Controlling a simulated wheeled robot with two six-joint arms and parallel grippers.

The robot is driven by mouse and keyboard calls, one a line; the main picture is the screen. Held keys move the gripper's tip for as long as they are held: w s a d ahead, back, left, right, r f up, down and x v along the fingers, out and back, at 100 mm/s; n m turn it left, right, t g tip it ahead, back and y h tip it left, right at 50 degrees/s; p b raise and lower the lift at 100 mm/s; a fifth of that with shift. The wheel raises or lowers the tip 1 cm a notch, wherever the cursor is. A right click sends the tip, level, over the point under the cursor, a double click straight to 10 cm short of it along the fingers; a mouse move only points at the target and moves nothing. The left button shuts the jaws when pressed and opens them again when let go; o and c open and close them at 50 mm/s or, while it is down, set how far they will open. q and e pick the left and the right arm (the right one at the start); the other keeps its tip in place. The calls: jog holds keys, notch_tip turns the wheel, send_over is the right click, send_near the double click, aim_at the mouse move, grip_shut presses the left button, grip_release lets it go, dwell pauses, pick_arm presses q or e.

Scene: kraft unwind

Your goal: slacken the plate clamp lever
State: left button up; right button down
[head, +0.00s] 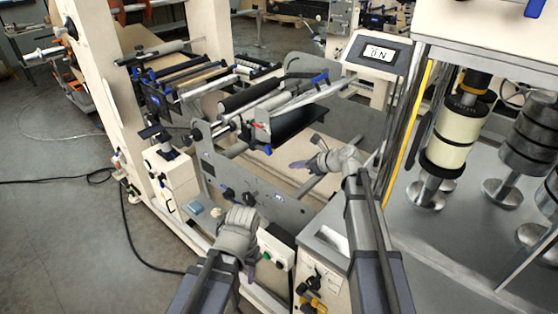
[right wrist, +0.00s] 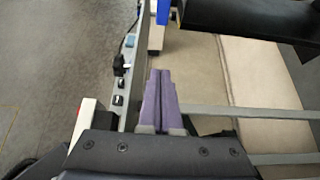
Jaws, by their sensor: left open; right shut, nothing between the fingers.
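My right gripper (head: 298,165) is out over the machine frame, to the right of the grey side plate (head: 285,205). Its purple fingers are shut and empty, and they also show in the right wrist view (right wrist: 158,98). My left gripper (head: 252,268) is low at the front, by the cream control box, open and partly hidden by its own wrist. Black knobs (head: 229,194) sit on the side plate, and a black handle (right wrist: 120,64) stands out from it in the right wrist view. I cannot tell which part is the plate clamp lever. Neither gripper touches these knobs.
A black roller (head: 250,93) and a dark tray (head: 297,124) lie behind the side plate. Metal crossbars (right wrist: 245,110) run under my right fingers over pale material. A control box with a green button (head: 266,253) is near my left gripper. Floor at left carries cables.

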aim_at(262, 147)
jog(key=b+x, duration=0.5)
jog(key=x, duration=0.5)
jog(key=shift+w+a+r+p, duration=0.15)
jog(key=shift+r+p, duration=0.8)
jog(key=shift+r, duration=0.05)
jog(key=shift+w+a+r+p, duration=0.15)
jog(key=shift+a+r+p, duration=0.05)
jog(key=shift+r+p, duration=0.75)
